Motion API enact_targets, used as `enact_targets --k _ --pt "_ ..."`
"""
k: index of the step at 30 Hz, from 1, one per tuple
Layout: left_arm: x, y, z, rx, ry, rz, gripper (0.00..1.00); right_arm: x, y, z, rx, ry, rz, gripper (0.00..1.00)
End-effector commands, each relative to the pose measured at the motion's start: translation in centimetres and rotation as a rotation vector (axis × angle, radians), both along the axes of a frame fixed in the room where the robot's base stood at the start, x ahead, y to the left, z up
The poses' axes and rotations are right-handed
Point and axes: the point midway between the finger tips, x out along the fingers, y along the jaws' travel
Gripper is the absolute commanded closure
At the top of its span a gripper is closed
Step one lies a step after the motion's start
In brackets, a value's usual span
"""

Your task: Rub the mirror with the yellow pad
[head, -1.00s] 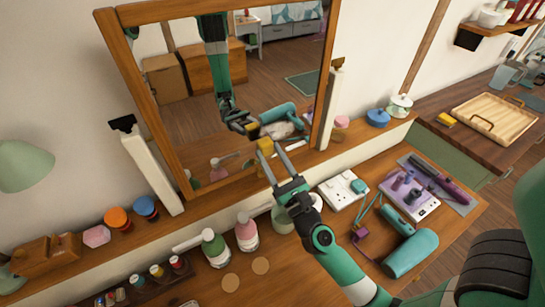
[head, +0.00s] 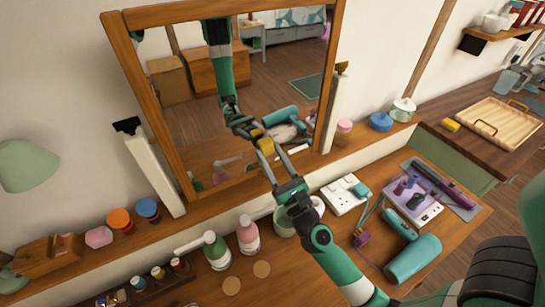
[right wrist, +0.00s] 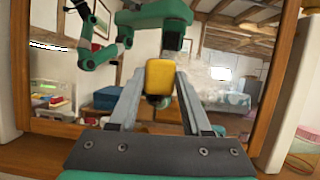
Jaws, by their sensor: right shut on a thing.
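The mirror (head: 180,125) in a wooden frame stands leaning at the back of the dresser. My right gripper (head: 270,157) is shut on the yellow pad (head: 264,144) and holds it in front of the lower right part of the glass. The pad seems at or very close to the glass; I cannot tell whether it touches. In the right wrist view the pad (right wrist: 160,77) is upright between the two fingers, facing the mirror. A pale, hazy patch (right wrist: 222,92) shows on the glass right of it. My left gripper is not in view, apart from possible reflections.
Below the mirror stand a green bottle (head: 215,250) and a pink bottle (head: 247,236). A teal hair dryer (head: 412,258) and a white socket block (head: 343,195) lie to the right. Jars (head: 147,208) line the ledge. Another yellow block (head: 450,125) lies beside a wooden tray (head: 495,124).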

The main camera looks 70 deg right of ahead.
Motion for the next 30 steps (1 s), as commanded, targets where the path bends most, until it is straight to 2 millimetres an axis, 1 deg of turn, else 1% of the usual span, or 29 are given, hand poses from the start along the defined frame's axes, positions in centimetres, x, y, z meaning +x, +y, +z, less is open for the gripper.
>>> enact_targets --k 10,21,30 --pt "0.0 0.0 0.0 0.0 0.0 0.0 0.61 0.3 -0.4 0.0 0.0 0.0 0.0 0.96" --pt "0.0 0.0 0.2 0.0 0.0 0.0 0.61 -1.9 -2.9 0.0 0.0 0.0 -0.002 0.96" --pt "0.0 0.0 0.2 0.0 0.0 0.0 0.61 -2.4 -3.5 0.0 0.0 0.0 -0.001 0.96"
